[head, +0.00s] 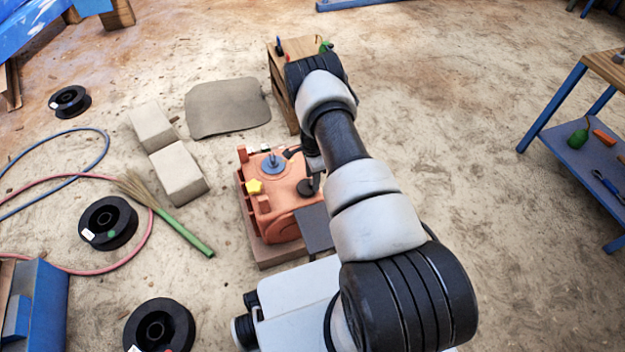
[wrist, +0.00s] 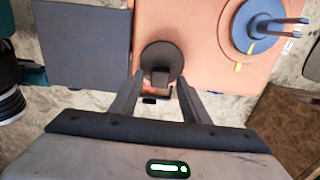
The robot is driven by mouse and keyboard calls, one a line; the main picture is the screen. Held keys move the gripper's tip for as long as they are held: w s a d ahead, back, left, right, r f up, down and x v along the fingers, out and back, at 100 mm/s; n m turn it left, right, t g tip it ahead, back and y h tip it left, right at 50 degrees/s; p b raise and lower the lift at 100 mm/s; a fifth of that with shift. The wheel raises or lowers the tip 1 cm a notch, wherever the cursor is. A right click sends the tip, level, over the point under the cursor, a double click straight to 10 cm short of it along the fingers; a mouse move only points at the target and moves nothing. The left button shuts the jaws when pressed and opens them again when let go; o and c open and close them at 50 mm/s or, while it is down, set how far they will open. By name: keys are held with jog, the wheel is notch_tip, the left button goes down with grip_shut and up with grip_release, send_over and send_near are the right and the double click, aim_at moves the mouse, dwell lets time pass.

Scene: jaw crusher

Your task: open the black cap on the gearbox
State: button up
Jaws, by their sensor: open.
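The orange gearbox (head: 283,215) stands on a low base left of my arm in the head view. The black cap (head: 305,187) is a round disc on its right part. In the wrist view the cap (wrist: 161,56) is near the middle, with a raised tab on its near side. My gripper (wrist: 160,82) is open, its fingertips on either side of the tab with visible gaps. I cannot tell how far above the cap they are. In the head view my arm hides most of the gripper.
A wooden stand (head: 283,85) is behind. Blocks (head: 178,172) and a green-handled broom (head: 184,232) lie left.

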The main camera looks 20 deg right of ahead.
jog(key=shift+f, duration=0.1)
jog(key=shift+c, duration=0.4)
grip_shut()
